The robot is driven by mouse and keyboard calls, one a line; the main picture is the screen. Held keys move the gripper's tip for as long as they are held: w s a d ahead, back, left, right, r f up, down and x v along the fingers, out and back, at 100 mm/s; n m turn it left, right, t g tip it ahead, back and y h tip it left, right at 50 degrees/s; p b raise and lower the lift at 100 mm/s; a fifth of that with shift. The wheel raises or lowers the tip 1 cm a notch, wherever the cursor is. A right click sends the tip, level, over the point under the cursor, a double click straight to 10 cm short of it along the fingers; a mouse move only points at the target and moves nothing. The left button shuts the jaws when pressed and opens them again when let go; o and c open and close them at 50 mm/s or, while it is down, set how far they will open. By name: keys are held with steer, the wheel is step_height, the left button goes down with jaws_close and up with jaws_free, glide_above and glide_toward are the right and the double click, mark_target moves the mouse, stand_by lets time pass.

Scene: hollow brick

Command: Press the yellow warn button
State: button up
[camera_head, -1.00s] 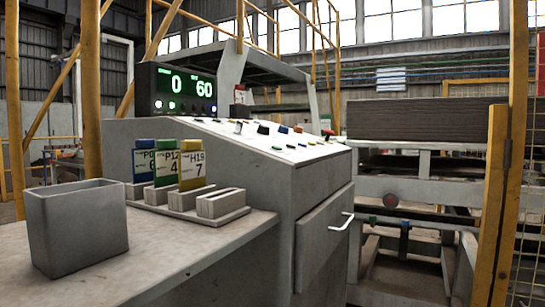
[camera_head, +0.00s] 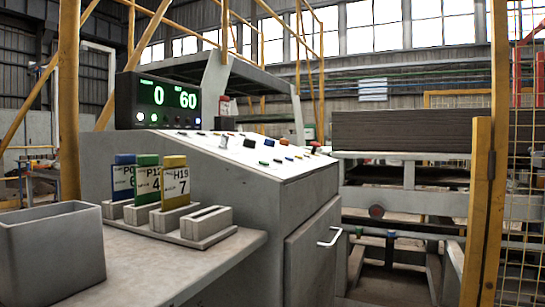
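The control console (camera_head: 265,185) stands in the middle of the view with a sloped white panel (camera_head: 240,153) on top. Several small buttons and switches sit on the panel, in black, blue, green, red and yellow. A small yellow or orange control (camera_head: 283,142) shows near the panel's far edge; it is too small to tell whether it is the warn button. A black display (camera_head: 160,103) at the panel's left end reads 0 and 60 in green. My gripper is not in view.
A grey open box (camera_head: 52,255) stands on the ledge at the front left. A card holder (camera_head: 205,226) beside it holds blue, green and yellow cards. A yellow post (camera_head: 482,210) and mesh fence stand at the right. A drawer with a handle (camera_head: 330,237) is on the console front.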

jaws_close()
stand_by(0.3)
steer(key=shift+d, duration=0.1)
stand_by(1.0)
